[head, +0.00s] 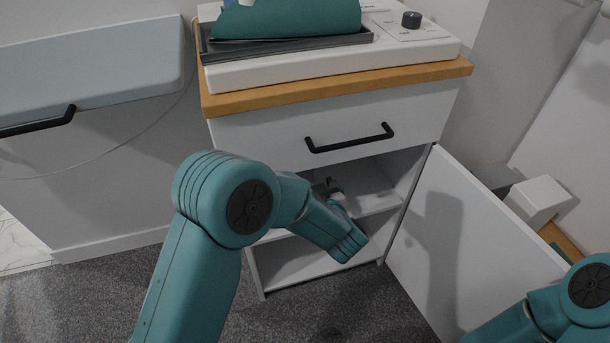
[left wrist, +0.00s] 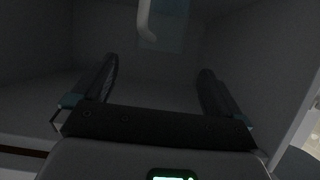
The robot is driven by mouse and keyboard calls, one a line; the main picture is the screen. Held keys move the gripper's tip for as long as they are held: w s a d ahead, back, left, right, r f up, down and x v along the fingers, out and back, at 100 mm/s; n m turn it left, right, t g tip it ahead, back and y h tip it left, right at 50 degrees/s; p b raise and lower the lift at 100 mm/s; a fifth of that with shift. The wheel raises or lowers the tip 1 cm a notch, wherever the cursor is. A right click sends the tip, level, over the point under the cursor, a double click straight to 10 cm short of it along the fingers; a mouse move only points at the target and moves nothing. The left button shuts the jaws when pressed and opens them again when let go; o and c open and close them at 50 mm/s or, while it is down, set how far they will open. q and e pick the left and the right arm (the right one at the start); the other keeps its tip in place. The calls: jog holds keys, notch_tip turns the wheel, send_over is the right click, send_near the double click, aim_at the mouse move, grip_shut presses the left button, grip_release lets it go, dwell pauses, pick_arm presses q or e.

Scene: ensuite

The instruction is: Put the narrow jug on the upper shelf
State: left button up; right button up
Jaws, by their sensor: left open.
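In the left wrist view, a dim bluish vessel with a pale curved handle, seemingly the narrow jug (left wrist: 172,28), stands at the top of the picture, beyond my fingertips. Its upper part is cut off by the frame. My left gripper (left wrist: 158,67) is open, with nothing between its fingers, inside the cabinet. In the head view, my left gripper (head: 329,187) is a small dark shape at the cabinet opening, largely behind my arm. The upper shelf (head: 374,203) shows as a white board under the drawer. I cannot make out the jug in the head view. My right gripper is out of view.
The cabinet door (head: 460,235) stands open to the right. A closed drawer with a black handle (head: 349,138) is above the opening. A wooden top (head: 330,88) carries a white appliance and a dark tray (head: 290,48) with teal cloth. Grey carpet (head: 345,310) lies in front.

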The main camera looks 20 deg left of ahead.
pick_arm(q)
jog(key=s+f+m+g+h, duration=0.2)
jog(key=s+f+h, duration=0.25)
jog(key=f, duration=0.35)
jog(key=s+f+m+g+h, duration=0.1)
jog(key=s+f+g+h, duration=0.15)
jog(key=s+f, duration=0.45)
jog(key=s+d+f+g+h, duration=0.1)
jog(key=s+f+g+h, duration=0.1)
jog(key=s, duration=0.7)
jog(key=s+d+f+m+g+h, duration=0.1)
jog(key=s+f+g, duration=0.3)
jog(key=s, duration=0.5)
jog(key=shift+m+h, duration=0.3)
jog(key=shift+h, duration=0.5)
jog(key=shift+w+p, duration=0.1)
jog(key=shift+p, duration=0.25)
